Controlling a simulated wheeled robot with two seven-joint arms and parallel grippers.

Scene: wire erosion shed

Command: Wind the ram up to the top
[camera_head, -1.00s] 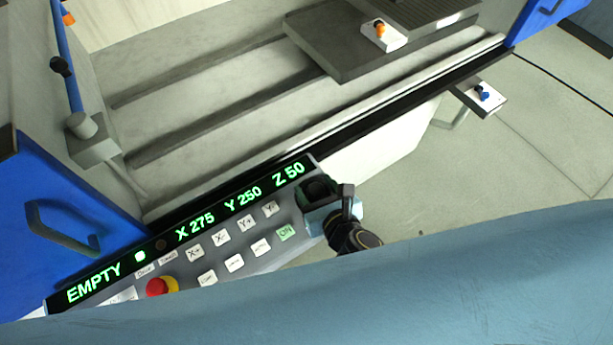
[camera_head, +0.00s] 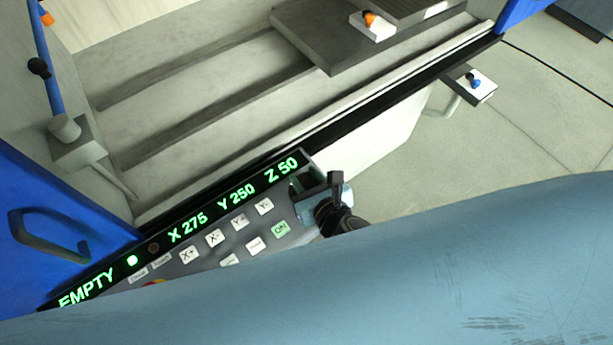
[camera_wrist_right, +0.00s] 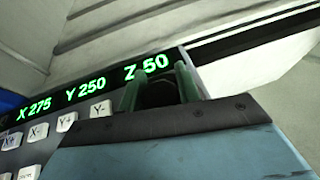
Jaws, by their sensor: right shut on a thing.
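The control panel (camera_head: 205,245) has a black strip with green readouts: EMPTY, X 275, Y 250 and Z 50 (camera_head: 280,172). At its right end is a dark round knob, seen best in the wrist view (camera_wrist_right: 158,94), just below the Z readout. My right gripper (camera_head: 305,187) is at this knob. In the wrist view its two greenish fingers stand on either side of the knob, shut on it. The knob's lower part is hidden by the gripper body. I cannot make out the ram in these frames. My left gripper is not in view.
White keys and a green ON key (camera_head: 281,229) lie left of the gripper. A red stop button is almost hidden behind my pale blue arm. The grey machine bed (camera_head: 200,110) lies beyond the panel. Open floor (camera_head: 560,120) is at the right.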

